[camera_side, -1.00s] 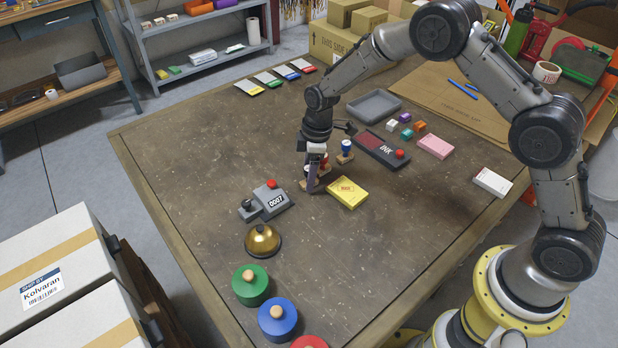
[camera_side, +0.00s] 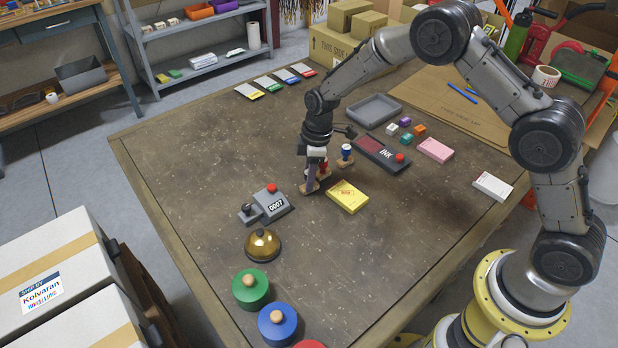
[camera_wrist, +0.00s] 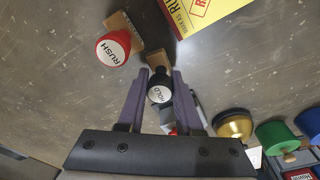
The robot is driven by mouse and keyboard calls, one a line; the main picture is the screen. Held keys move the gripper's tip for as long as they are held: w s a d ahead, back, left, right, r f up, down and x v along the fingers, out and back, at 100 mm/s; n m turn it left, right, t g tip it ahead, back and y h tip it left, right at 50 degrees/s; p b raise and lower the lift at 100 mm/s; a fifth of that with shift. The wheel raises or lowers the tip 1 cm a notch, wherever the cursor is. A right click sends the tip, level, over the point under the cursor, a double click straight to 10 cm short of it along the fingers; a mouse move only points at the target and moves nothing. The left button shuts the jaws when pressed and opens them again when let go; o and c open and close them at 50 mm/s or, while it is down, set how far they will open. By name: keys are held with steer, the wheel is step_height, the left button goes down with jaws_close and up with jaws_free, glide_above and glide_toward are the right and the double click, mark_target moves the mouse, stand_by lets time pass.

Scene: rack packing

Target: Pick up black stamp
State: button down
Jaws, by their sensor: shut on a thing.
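The black stamp (camera_wrist: 159,90), with HOLD on its round top and a wooden base, stands between the two purple fingers of my gripper (camera_wrist: 160,78) in the wrist view. My gripper is shut on it. In the side view my gripper (camera_side: 312,182) points down at the table, and largely hides the black stamp. I cannot tell whether its base touches the table. The red RUSH stamp (camera_wrist: 112,48) stands close by, up and left of the fingers in the wrist view.
A blue-topped stamp (camera_side: 346,151) and a yellow box (camera_side: 346,197) are just right of my gripper. A black INK pad (camera_side: 382,152) and grey tray (camera_side: 374,108) lie beyond. A numbering device (camera_side: 270,201) and brass bell (camera_side: 262,245) stand left. The table's front middle is clear.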

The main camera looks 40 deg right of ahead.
steer(key=shift+w+r, duration=0.1)
steer(key=shift+r, duration=0.25)
step_height(320, 180, up, 2)
steer(key=shift+r, duration=0.2)
steer(key=s+d+r, duration=0.2)
steer(key=s+r, duration=0.7)
steer(key=s, duration=0.5)
steer(key=shift+d+r, duration=0.2)
steer(key=shift+r, duration=0.15)
